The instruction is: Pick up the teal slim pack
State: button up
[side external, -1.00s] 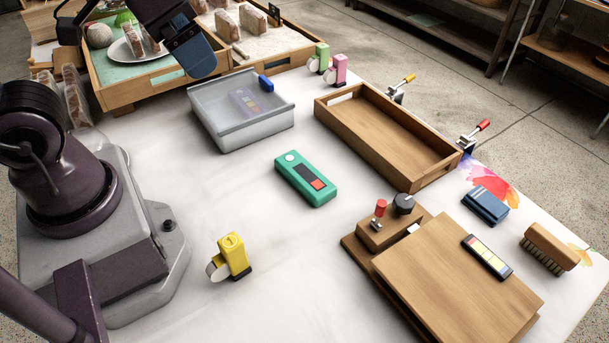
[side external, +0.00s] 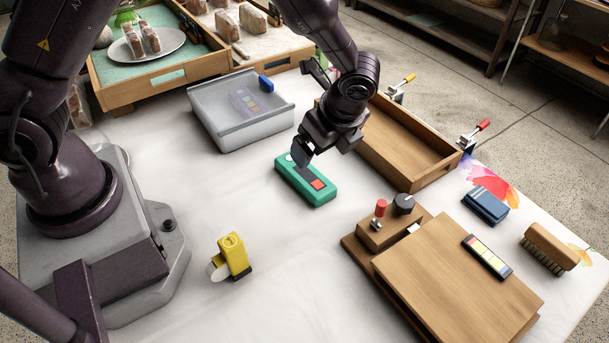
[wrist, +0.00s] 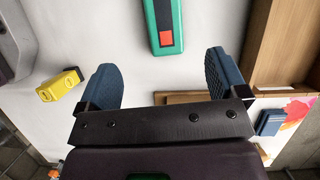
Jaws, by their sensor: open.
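The teal slim pack (side external: 316,192) lies flat on the white table, with a dark panel and a red square on its top. It also shows at the top of the wrist view (wrist: 173,39). My gripper (side external: 301,158) is above the far end of the pack in the side view and hides part of it. In the wrist view my gripper (wrist: 164,80) is open, its two blue pads wide apart with nothing between them. The pack's near end is just beyond the gap between the pads. I see no contact with the pack.
A wooden tray (side external: 435,177) stands right of the pack, and a grey translucent bin (side external: 225,138) behind left. A yellow dispenser (side external: 233,254) stands at front left. A wooden board fixture (side external: 450,295) with knobs is at front right. The table around the pack is clear.

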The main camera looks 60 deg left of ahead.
send_over(305, 172)
jog(key=d, duration=0.3)
jog(key=f, duration=0.6)
jog(key=shift+s+f, duration=0.3)
jog(key=shift+f, duration=0.1)
jog(key=shift+w+a+x, duration=0.1)
jog(key=shift+w+x, duration=0.05)
jog(key=shift+x, duration=0.8)
jog(key=shift+w+a+x, duration=0.1)
jog(key=shift+x, duration=0.85)
jog(key=shift+w+a+x, duration=0.1)
jog(key=shift+w+x, duration=0.05)
jog(key=shift+x, duration=0.85)
jog(key=shift+r, duration=0.2)
jog(key=c, duration=1.1)
jog(key=shift+r, duration=0.1)
